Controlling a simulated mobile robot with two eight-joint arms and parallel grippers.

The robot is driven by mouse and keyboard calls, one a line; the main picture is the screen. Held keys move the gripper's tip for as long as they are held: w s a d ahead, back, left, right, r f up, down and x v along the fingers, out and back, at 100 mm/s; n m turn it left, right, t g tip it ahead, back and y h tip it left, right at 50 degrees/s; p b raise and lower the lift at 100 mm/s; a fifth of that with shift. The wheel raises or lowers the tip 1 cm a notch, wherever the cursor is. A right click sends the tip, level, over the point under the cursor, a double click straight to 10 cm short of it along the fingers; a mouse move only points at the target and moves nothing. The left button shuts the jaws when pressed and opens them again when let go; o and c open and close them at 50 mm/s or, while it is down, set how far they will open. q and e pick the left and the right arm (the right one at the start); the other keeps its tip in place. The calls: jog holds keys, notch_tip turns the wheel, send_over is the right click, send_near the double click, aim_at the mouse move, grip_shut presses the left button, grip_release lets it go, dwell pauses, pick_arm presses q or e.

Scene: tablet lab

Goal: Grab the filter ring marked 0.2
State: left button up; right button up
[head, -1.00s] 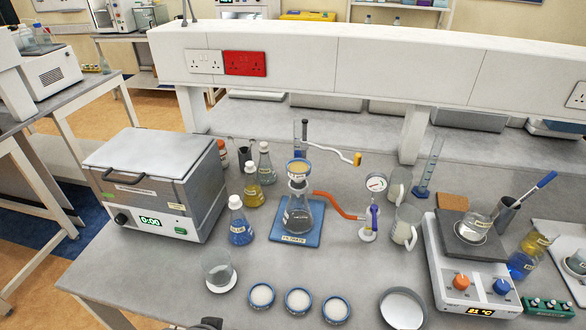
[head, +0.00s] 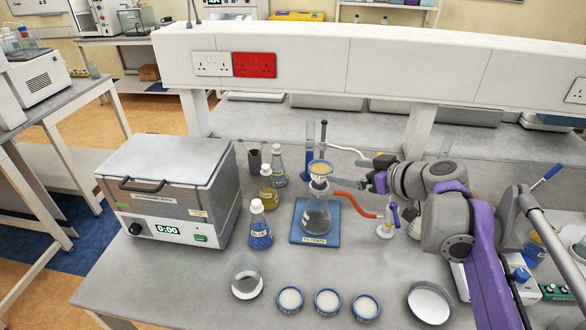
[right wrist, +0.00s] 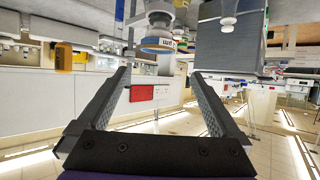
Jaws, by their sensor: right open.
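Three small blue-rimmed rings with pale discs, a left one (head: 290,300), a middle one (head: 328,302) and a right one (head: 366,307), lie in a row at the bench front. Their marks are too small to read. A funnel with a blue ring and yellowish content (head: 320,168) sits on the flask (head: 316,212) on a blue base. My right gripper (head: 368,183) is open and empty, just right of the funnel and flask neck. In the right wrist view the blue-banded ring (right wrist: 163,45) shows inverted beyond the open fingers, its label unclear. My left gripper is out of view.
A heater box (head: 168,188) stands left. Bottles, including a blue one (head: 259,226), stand between it and the flask. An orange hose (head: 356,205) runs from the flask to a white stand. A beaker (head: 246,276) and a white dish (head: 430,303) flank the row of rings.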

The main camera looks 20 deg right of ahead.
aim_at(317, 166)
jog(key=x, duration=1)
jog(key=shift+w+d+f, duration=0.2)
jog(key=shift+w, duration=0.05)
jog(key=shift+s, duration=0.1)
jog(key=c, duration=1.2)
